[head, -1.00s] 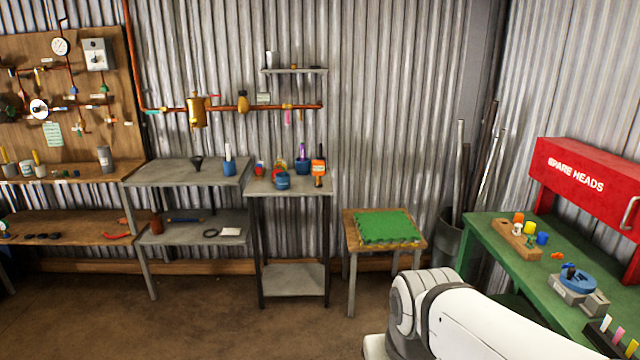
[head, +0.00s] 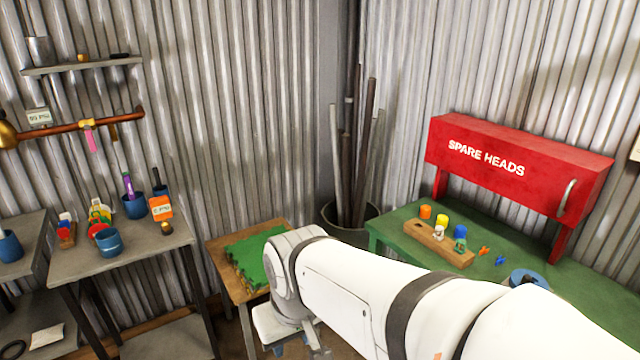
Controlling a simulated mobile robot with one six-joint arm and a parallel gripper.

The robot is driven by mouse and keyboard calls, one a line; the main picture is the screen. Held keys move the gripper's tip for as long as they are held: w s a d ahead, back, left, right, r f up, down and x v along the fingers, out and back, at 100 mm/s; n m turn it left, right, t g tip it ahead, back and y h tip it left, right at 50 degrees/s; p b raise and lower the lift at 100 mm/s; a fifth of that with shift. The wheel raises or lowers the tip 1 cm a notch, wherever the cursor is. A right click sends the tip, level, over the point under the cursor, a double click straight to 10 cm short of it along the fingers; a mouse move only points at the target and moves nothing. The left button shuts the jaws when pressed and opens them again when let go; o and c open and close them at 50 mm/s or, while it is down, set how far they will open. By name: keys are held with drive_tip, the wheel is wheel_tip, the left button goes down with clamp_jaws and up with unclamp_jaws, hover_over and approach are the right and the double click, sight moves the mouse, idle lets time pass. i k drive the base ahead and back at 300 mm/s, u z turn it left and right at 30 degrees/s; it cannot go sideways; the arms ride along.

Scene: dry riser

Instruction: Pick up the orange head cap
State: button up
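An orange cap (head: 425,212) stands at the left end of a row of coloured caps by a wooden block on the green bench. A yellow cap (head: 442,220) and a blue-and-green one (head: 460,238) are to its right; I cannot tell whether they sit in the block or behind it. A small orange piece (head: 484,251) also lies on the bench. My arm crosses the lower right of the head view. My gripper (head: 318,351) shows only in part at the bottom edge, well away from the orange cap; its fingers are unclear.
A red SPARE HEADS cabinet (head: 515,168) stands above the back of the green bench (head: 400,222). A bin of pipes (head: 350,228) is in the corner. A stool with a green mat (head: 248,258) and a grey table (head: 100,265) with cups are at left.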

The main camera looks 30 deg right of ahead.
sight(425, 213)
drive_tip(key=z, duration=0.7)
drive_tip(key=i, duration=1.4)
drive_tip(key=z, duration=0.95)
drive_tip(key=i, duration=0.6)
drive_tip(key=z, duration=0.25)
drive_tip(key=k, duration=0.75)
drive_tip(key=z, duration=0.25)
drive_tip(key=i, duration=0.75)
drive_tip(key=u, duration=0.05)
